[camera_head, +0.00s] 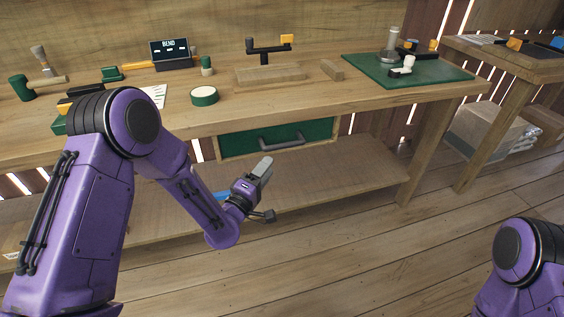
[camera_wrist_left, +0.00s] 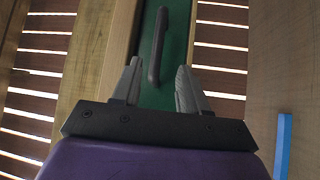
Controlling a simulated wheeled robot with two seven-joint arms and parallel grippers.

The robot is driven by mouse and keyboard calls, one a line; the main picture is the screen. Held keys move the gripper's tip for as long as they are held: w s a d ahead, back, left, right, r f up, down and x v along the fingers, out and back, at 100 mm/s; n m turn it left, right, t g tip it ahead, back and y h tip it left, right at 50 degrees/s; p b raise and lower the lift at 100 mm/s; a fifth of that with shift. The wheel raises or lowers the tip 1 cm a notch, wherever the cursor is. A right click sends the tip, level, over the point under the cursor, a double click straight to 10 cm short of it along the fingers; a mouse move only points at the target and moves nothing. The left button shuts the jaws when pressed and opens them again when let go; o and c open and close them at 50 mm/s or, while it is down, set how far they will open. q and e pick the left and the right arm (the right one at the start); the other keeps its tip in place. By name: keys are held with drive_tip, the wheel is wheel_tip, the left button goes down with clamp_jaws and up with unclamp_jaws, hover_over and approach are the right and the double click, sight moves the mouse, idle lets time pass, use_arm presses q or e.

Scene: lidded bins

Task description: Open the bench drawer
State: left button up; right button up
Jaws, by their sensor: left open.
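The bench drawer (camera_head: 240,144) has a green front in a wooden frame under the bench top and looks shut. Its dark bar handle (camera_head: 281,141) runs along the front. In the left wrist view the green drawer front (camera_wrist_left: 152,97) and the handle (camera_wrist_left: 158,45) appear turned upright, with the handle ahead of the fingers. My left gripper (camera_head: 266,167) is open and empty, just below and in front of the handle, apart from it. It also shows in the left wrist view (camera_wrist_left: 158,85). Of my right arm only a purple part shows at the lower right; its gripper is out of view.
The wooden bench top (camera_head: 300,96) holds a green mat (camera_head: 445,75), a round tin (camera_head: 204,96), a mallet (camera_head: 40,84) and a small display (camera_head: 171,54). A lower shelf (camera_head: 340,172) lies below the drawer. The floor in front is clear.

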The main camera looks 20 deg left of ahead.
sight(282, 144)
use_arm(q)
drive_tip(key=x, duration=1)
drive_tip(key=shift+r, duration=0.15)
clamp_jaws()
